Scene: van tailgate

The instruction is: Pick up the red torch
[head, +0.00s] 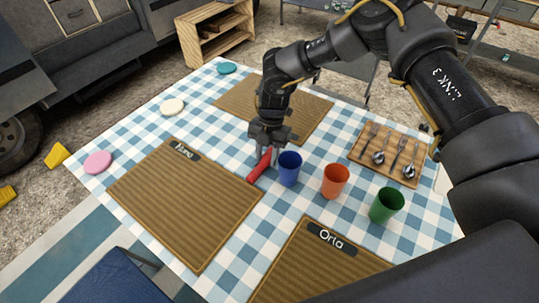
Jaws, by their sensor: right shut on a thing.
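The red torch (259,168) lies tilted on the checked tablecloth, beside the right edge of the Nuno placemat and left of the blue cup. My right gripper (268,152) comes down from above and is shut on the red torch near its upper end. The gripper hides part of that upper end. I cannot tell whether the torch still touches the cloth. My left gripper does not show.
A blue cup (289,169) stands close to the torch, with an orange cup (334,181) and a green cup (386,205) further right. A wooden board (366,160) holds cutlery. Placemats (185,215) and pink, white and teal discs lie on the table. A wooden shelf (217,35) stands behind.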

